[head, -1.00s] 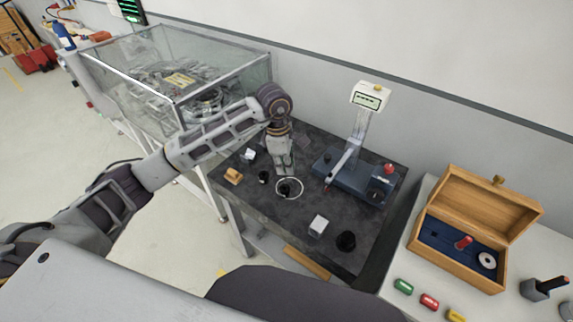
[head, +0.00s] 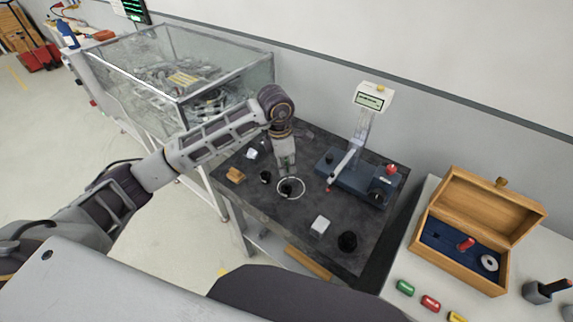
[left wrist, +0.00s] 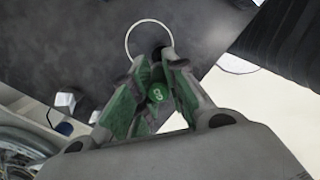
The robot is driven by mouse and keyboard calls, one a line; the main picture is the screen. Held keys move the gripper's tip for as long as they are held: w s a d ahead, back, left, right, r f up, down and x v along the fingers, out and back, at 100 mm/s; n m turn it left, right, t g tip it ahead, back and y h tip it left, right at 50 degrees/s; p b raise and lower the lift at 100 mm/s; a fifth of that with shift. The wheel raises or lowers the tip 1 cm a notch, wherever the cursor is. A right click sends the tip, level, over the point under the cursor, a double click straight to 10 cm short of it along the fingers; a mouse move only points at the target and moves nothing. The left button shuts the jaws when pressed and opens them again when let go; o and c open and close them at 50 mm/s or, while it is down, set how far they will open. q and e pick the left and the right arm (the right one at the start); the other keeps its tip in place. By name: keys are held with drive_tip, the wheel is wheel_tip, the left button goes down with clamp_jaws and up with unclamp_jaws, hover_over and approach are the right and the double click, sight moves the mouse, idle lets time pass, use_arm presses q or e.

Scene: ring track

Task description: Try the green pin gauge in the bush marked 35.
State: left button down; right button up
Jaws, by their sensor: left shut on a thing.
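My left gripper (head: 287,167) points down over the dark table, just above a black bush (head: 288,189) inside a white ring marking (head: 279,193). In the left wrist view the left gripper (left wrist: 160,80) is shut on the green pin gauge (left wrist: 157,95), whose round end faces the camera with a pale mark. Beyond the fingertips, the bush (left wrist: 158,52) shows partly inside the ring (left wrist: 127,38). The fingers hide the gauge's lower end, so I cannot tell whether it touches the bush. The bush's number is not readable. My right gripper is not in view.
Another black bush (head: 265,177), a wooden block (head: 235,174) and a white block (head: 251,153) stand left of the ring. A blue-grey gauge stand (head: 350,175) is to the right. A white block (head: 319,226) and black piece (head: 347,242) are nearer.

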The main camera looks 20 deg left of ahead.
use_arm(q)
drive_tip(key=shift+f, duration=0.2)
drive_tip(key=shift+f+b, duration=1.15)
drive_tip(key=shift+f, duration=1.15)
drive_tip(key=shift+b, duration=0.65)
idle(1.0)
drive_tip(key=shift+f+b, duration=0.85)
drive_tip(key=shift+f, duration=0.15)
idle(0.9)
drive_tip(key=shift+r, duration=0.5)
idle(1.4)
